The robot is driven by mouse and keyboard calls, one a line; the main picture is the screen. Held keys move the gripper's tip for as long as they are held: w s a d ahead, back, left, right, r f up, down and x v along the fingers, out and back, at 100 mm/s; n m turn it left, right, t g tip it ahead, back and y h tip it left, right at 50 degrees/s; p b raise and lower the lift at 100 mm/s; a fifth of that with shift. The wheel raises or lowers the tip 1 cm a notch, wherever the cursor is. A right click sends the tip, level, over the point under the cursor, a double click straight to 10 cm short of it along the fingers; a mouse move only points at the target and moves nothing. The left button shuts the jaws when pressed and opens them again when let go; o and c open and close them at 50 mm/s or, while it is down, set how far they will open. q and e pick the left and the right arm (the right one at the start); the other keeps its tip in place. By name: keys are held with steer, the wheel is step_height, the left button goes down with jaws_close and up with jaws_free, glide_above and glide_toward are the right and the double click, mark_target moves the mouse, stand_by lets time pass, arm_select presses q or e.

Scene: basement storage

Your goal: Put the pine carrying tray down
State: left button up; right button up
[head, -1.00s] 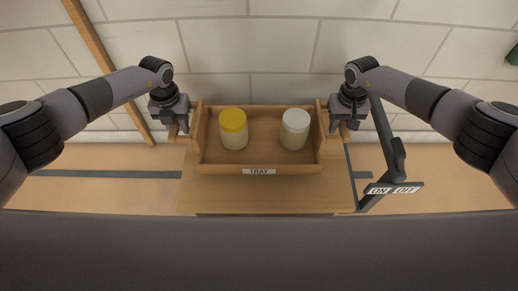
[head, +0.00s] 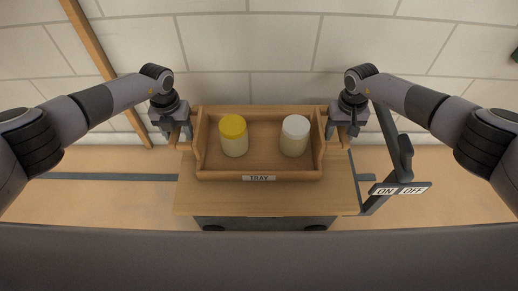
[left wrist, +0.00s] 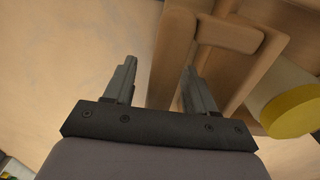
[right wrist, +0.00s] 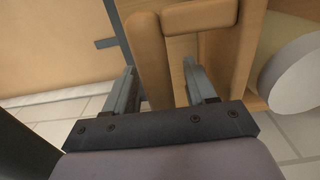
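The pine carrying tray (head: 215,172), a wooden box with a TRAY label on its front, sits level on a wooden-topped cart (head: 200,203). A yellow-lidded jar (head: 233,136) and a white-lidded jar (head: 295,136) stand upright in it. My left gripper (head: 181,137) is at the tray's left handle; in the left wrist view its fingers (left wrist: 155,85) stand apart with the handle bar (left wrist: 168,60) between them. My right gripper (head: 342,135) is at the right handle; its fingers (right wrist: 162,90) are likewise apart around the bar (right wrist: 150,55), with small gaps showing.
The cart has dark wheels below and an upright handle at right with an ON/OFF sign (head: 399,189). A pale block wall (head: 260,45) stands close behind. A wooden post (head: 95,45) leans at left. Bare cart top shows in front of the tray.

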arm_select(q)
steer(key=shift+r, duration=0.1)
step_height(320, 180, up, 11)
steer(key=shift+r, duration=0.45)
arm_select(e)
steer(key=shift+r, duration=0.15)
step_height(320, 180, up, 12)
steer(key=shift+f, duration=0.1)
stand_by(0.3)
stand_by(0.5)
